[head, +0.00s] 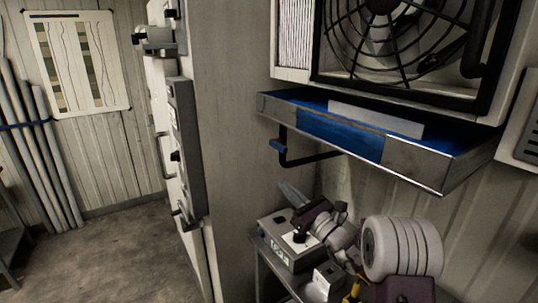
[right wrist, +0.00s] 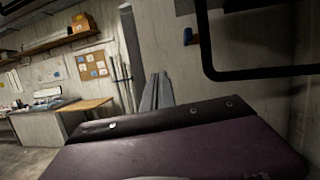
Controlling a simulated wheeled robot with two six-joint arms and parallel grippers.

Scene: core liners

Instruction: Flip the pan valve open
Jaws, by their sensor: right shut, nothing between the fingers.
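The pan (head: 415,172) is a shallow metal tray with blue faces, fixed under a caged fan. Below its left end hangs a bent dark bar (head: 312,161) with a small blue piece (head: 277,146) at its left; I take these for the valve, but cannot tell its setting. The bar (right wrist: 262,74) crosses the upper right of the right wrist view, with the blue piece (right wrist: 190,37) beside it. My right gripper (head: 286,188) is below the bar, apart from it; its grey fingers (right wrist: 156,92) are together and empty. My left gripper is out of view.
A grey box with a dial (head: 285,250) sits on a small stand beneath my right arm. A tall cabinet side (head: 235,150) stands close on the left. The fan (head: 400,50) is above the pan. Open floor (head: 110,255) lies at the left.

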